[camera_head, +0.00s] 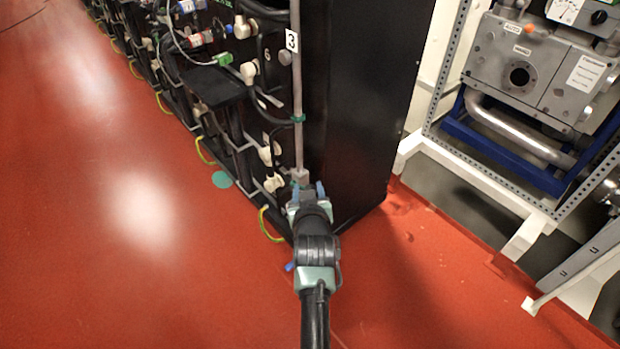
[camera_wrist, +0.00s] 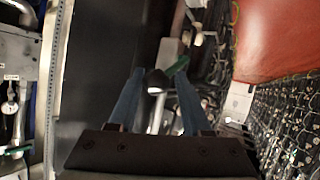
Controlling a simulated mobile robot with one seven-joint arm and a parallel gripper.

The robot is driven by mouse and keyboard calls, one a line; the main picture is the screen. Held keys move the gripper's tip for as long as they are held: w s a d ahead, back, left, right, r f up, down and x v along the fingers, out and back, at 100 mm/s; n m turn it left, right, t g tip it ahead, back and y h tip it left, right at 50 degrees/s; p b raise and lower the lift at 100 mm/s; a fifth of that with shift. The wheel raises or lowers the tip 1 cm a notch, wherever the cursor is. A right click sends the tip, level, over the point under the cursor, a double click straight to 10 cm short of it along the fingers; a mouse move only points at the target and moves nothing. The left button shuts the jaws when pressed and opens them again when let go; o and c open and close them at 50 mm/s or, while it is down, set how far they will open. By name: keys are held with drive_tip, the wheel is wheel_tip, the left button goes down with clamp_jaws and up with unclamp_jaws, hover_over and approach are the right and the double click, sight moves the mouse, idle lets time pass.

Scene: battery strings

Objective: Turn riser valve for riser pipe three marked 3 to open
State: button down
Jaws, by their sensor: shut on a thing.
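The riser pipe (camera_head: 298,100) is a thin grey upright pipe on the front corner of the black cabinet, with a white label marked 3 (camera_head: 292,41). At its lower end is the riser valve, with a grey block-like body (camera_head: 300,176) just beyond my fingertips. My gripper (camera_head: 307,190) reaches the valve low on the cabinet. A green piece (camera_wrist: 178,65) shows by the right fingertip. The fingers partly hide the valve, so its setting cannot be told.
The black cabinet (camera_head: 345,110) stands right behind the pipe. Cables and pale connectors (camera_head: 273,183) crowd its front to the left, with yellow-green loops (camera_head: 268,225) near the floor. The red floor (camera_head: 110,240) is clear at left. A grey machine (camera_head: 535,75) stands in a frame at right.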

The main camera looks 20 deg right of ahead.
drive_tip(key=shift+w+d+r+g+h+p, duration=0.2)
drive_tip(key=shift+r+g+p, duration=0.1)
drive_tip(key=shift+r+p, duration=0.25)
drive_tip(key=shift+w+d+r+g+h+p, duration=0.1)
drive_tip(key=shift+d+r+g+p, duration=0.2)
drive_tip(key=shift+p, duration=0.35)
drive_tip(key=shift+w+a+r+n+g+p, duration=0.25)
drive_tip(key=shift+w+r+n+g+p, duration=0.25)
drive_tip(key=shift+g+p, duration=0.3)
drive_tip(key=shift+w+a+r+n+g, duration=0.2)
drive_tip(key=shift+w+g, duration=0.1)
drive_tip(key=shift+g, duration=0.2)
drive_tip(key=shift+w+a+r+n+g, duration=0.1)
drive_tip(key=shift+w+n+g, duration=0.15)
drive_tip(key=shift+g, duration=0.25)
drive_tip(key=shift+w+a+r+n+g+h+b, duration=0.1)
drive_tip(key=shift+w+r+n+g+h+b, duration=0.1)
drive_tip(key=shift+w+g+b, duration=0.2)
drive_tip(key=shift+w+a+r+n+g+h+b, duration=0.1)
drive_tip(key=shift+w+g+h+b, duration=0.15)
drive_tip(key=shift+g, duration=0.15)
drive_tip(key=c, duration=0.5)
unclamp_jaws()
drive_tip(key=shift+a+f, duration=0.15)
drive_tip(key=shift+a, duration=0.05)
